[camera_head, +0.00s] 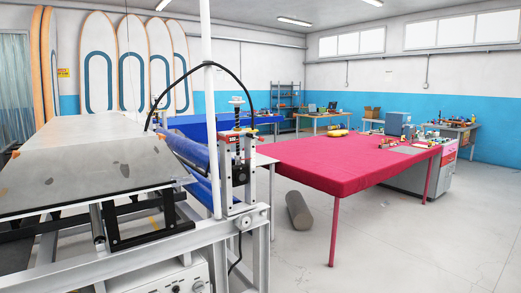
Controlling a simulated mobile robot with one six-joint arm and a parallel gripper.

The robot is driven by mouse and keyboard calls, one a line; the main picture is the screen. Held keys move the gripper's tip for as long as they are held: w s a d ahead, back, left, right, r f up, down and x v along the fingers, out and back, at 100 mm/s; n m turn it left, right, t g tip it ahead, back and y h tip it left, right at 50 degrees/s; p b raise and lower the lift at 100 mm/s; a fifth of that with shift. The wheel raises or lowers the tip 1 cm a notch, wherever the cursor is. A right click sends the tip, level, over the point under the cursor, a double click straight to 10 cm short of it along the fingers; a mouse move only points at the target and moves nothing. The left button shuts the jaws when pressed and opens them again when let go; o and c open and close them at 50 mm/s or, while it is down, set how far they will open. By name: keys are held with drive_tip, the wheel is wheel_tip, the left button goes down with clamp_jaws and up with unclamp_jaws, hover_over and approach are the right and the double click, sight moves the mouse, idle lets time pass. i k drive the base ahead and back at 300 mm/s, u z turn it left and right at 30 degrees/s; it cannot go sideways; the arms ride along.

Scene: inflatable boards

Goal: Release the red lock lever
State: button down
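A grey metal machine frame (232,220) stands in the near left and middle. At the top of its right-hand end post are small red parts (234,140) beside a black threaded screw with a white handwheel (237,101). The red lock lever may be among these red parts, but they are too small to tell its shape or position. A blue roll (188,152) runs into the frame beside this post. My gripper is not in view.
A white upright pole (208,110) and a black curved cable stand close to the end post. A red-covered table (345,160) is to the right, with a grey roll (298,211) on the floor beneath. Floor at lower right is clear.

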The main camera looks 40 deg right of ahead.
sight(262, 139)
drive_tip(key=u, duration=0.05)
drive_tip(key=i, duration=1)
drive_tip(key=z, duration=0.05)
